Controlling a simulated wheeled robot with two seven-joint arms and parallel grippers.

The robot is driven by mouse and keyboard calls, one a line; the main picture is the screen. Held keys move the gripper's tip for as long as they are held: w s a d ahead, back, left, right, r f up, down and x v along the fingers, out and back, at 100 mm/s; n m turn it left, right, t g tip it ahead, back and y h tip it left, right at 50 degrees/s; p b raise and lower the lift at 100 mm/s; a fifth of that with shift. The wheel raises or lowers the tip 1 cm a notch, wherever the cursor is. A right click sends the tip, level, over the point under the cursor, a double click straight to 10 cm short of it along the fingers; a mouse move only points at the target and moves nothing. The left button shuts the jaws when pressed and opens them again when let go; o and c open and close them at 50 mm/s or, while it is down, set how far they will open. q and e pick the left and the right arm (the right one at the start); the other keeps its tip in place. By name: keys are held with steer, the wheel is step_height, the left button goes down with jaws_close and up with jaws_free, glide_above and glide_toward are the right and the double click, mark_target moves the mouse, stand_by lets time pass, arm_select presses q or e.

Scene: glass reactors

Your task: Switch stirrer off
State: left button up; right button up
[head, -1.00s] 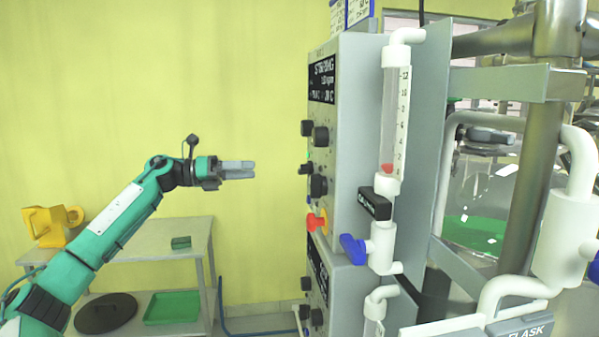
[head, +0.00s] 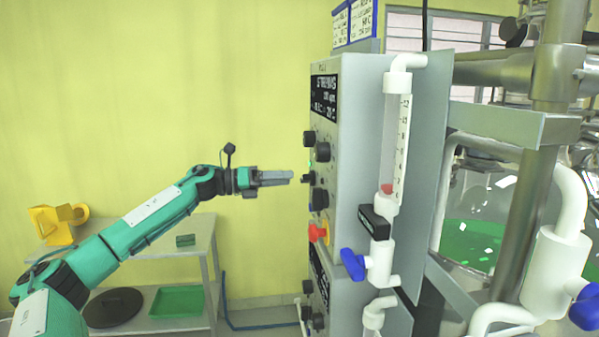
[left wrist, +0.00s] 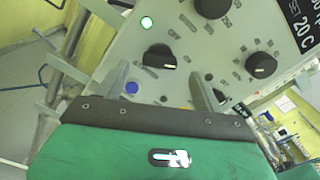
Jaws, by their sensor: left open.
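The grey control box (head: 346,110) has a dark display (head: 324,93) with a stirring label and several black knobs on its left-facing front. A small black switch knob (head: 307,179) sits just below a lit green lamp (head: 310,165). In the left wrist view this knob (left wrist: 159,58) lies between and beyond the fingers, near the lit lamp (left wrist: 147,22). My left gripper (head: 291,177) is open and empty, just left of the panel at about the knob's height, with a small gap visible. My right gripper is not in view.
A red and yellow emergency button (head: 318,232) sticks out lower on the panel. A glass flow meter (head: 394,140) and a blue valve handle (head: 353,264) are on the box's right side. A metal table (head: 150,250) stands behind my left arm.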

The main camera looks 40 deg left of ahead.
mark_target(301, 177)
arm_select(q)
steer(key=shift+p+x, duration=1.6)
steer(key=shift+x, duration=0.9)
steer(key=c, duration=1)
